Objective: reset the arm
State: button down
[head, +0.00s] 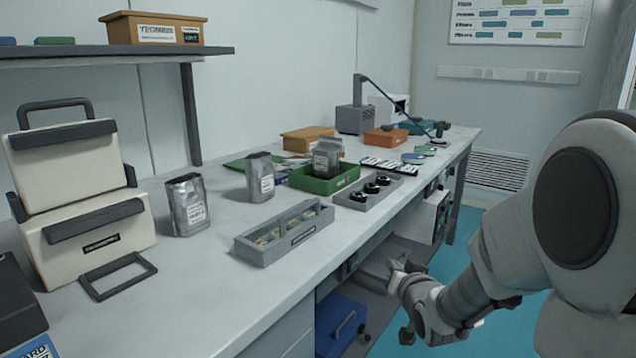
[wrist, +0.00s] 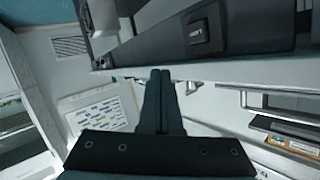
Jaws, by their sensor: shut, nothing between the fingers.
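My arm reaches in from the right of the head view, over the floor in front of the bench. My gripper (head: 398,268) is small there, beside the bench's front edge and below its top. In the wrist view my gripper (wrist: 160,75) shows with its two dark fingers together and nothing between them. The fingertips point toward the underside of a dark bench part (wrist: 205,35); whether they touch it I cannot tell.
The bench top (head: 220,220) holds silver pouches (head: 188,205), a green bin (head: 325,180) with a pouch in it, a grey divided tray (head: 283,235) and a beige case (head: 85,205). A blue box (head: 340,325) sits below the bench. Blue floor (head: 450,265) is open beyond my arm.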

jog(key=s+a+r+n+g, duration=0.1)
jog(key=s+r+g, duration=0.15)
jog(key=s, duration=0.75)
jog(key=s+r+n+g+h, duration=0.1)
jog(key=s+g, duration=0.2)
jog(key=s, duration=0.7)
jog(key=s+a+r+n+g, duration=0.1)
jog(key=s+r+g, duration=0.15)
jog(key=s, duration=0.75)
notch_tip(320, 180, up, 28)
jog(key=g+p, duration=0.1)
jog(key=p, duration=2.7)
jog(key=shift+s+f+p, duration=0.25)
jog(key=shift+s+p, duration=0.05)
jog(key=shift+s, duration=0.05)
